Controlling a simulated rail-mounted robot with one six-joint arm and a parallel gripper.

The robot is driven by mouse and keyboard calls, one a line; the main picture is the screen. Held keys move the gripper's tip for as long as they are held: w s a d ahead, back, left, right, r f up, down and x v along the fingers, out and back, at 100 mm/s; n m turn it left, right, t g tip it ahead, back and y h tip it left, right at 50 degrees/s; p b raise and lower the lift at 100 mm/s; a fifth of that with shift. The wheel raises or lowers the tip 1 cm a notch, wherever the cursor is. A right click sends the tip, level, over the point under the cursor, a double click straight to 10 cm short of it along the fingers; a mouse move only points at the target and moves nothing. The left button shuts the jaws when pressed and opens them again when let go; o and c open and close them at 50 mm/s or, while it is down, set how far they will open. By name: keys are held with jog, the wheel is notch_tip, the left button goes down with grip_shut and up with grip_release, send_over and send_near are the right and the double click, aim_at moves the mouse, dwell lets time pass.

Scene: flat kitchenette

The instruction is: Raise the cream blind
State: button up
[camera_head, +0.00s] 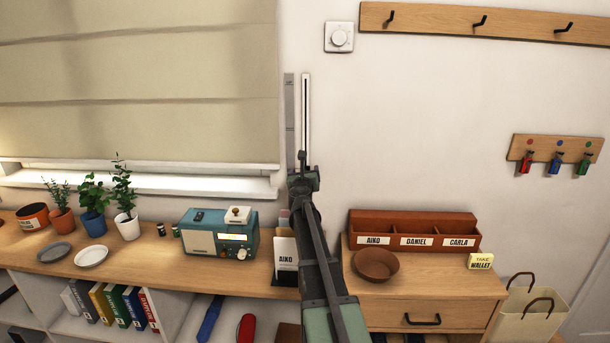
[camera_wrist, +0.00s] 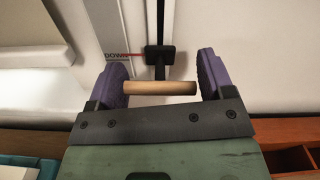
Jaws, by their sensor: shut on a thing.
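The cream blind (camera_head: 140,80) hangs at the upper left in the head view, its bottom edge just above the window sill. A slim vertical track (camera_head: 306,110) is on the wall right of it. In the wrist view, a black slider (camera_wrist: 160,55) sits on this track by a "DOWN" label (camera_wrist: 117,55) and a red mark. A horizontal wooden handle (camera_wrist: 160,88) is on the slider. My gripper (camera_wrist: 162,72) is shut on the handle, a purple finger at each end. In the head view my gripper (camera_head: 303,178) is at the track's lower end and hides the handle.
Below the track, a radio (camera_head: 215,240) and a card holder (camera_head: 285,260) stand on the wooden counter. A red-brown tray (camera_head: 413,225) and a bowl (camera_head: 375,264) are to the right. Potted plants (camera_head: 93,200) stand at left.

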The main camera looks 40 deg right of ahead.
notch_tip(320, 180, up, 29)
jog(key=p, duration=2.7)
jog(key=shift+w+f+p, duration=0.1)
jog(key=shift+f+p, duration=0.05)
jog(key=shift+p, duration=0.2)
jog(key=o, duration=1.1)
jog(key=shift+a, duration=0.2)
jog(key=shift+c, duration=0.2)
jog(key=shift+d, duration=0.1)
send_near(305, 84)
jog(key=v, duration=0.5)
jog(key=shift+w, duration=0.15)
